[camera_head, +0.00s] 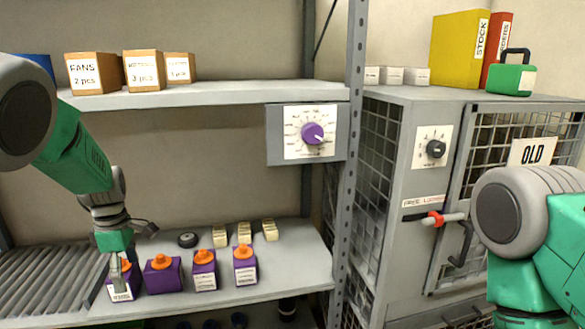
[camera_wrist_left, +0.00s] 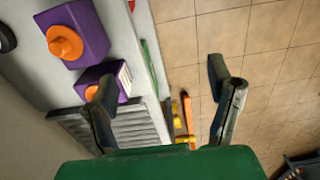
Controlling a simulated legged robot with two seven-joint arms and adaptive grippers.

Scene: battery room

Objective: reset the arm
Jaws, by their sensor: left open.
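My left arm comes in from the left in the head view. Its gripper (camera_head: 120,272) points down at the lower shelf, in front of the leftmost purple block (camera_head: 113,294). In the left wrist view the gripper (camera_wrist_left: 162,76) is open, with nothing held between its fingers. One finger overlaps a purple block with an orange knob (camera_wrist_left: 122,76); I cannot tell whether they touch. Another purple block (camera_wrist_left: 88,30) lies beyond it. My right arm (camera_head: 530,230) shows at the right edge of the head view, bent; its gripper is out of view.
The lower shelf (camera_head: 290,262) also holds purple blocks (camera_head: 163,278), cream blocks and a black round part; rollers (camera_head: 50,285) lie left. Above are an upper shelf (camera_head: 220,95) with boxes and a purple dial (camera_head: 312,133). A mesh cabinet (camera_head: 400,225) with a red-banded handle stands right.

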